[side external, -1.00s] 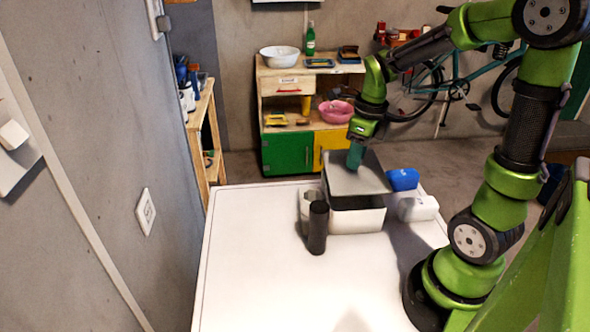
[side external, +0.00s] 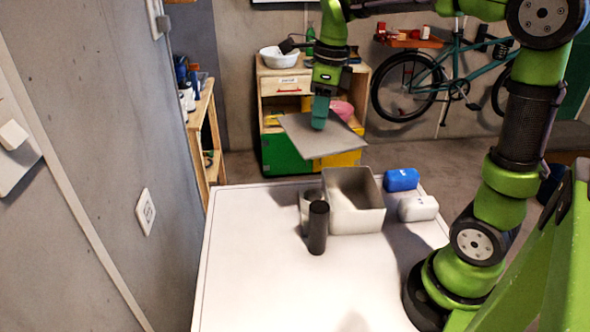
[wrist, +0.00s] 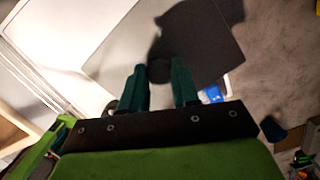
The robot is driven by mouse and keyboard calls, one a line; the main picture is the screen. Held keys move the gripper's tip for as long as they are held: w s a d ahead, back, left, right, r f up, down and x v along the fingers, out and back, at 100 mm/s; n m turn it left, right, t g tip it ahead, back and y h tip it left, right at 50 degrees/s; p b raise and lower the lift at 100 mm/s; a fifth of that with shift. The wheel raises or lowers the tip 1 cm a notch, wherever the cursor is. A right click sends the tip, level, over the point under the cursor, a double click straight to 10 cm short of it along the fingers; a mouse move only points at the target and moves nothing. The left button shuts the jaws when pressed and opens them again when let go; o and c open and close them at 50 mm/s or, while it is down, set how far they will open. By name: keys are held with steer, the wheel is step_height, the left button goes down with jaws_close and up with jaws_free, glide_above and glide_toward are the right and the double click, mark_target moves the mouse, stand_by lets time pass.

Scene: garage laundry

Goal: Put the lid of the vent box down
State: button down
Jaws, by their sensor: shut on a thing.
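My gripper (side external: 320,112) is shut on the lid (side external: 318,140), a flat grey square plate, and holds it in the air. In the wrist view the gripper's green fingers (wrist: 160,80) close on a small dark knob near the middle of the lid (wrist: 205,35). The vent box (side external: 356,208) is a pale, open-topped box on the white table. In the side view the lid appears above and left of the box, tilted and apart from it. The box's inside looks empty from here.
A dark cylinder (side external: 318,228) and a light grey cylinder (side external: 306,212) stand at the box's left on the white table (side external: 270,275). A blue object (side external: 401,180) and a white object (side external: 418,208) lie at its right. The table's front and left are clear.

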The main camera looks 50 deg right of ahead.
steer(key=w+a+f+n, duration=0.1)
steer(key=w+a+n, duration=0.2)
steer(key=a, duration=0.6)
steer(key=w+a+n, duration=0.3)
steer(key=w+a, duration=0.1)
steer(key=a, duration=0.5)
steer(key=shift+y, duration=0.3)
steer(key=shift+f, duration=10.7)
steer(key=shift+f, duration=0.15)
steer(key=c, duration=0.8)
jaws_free()
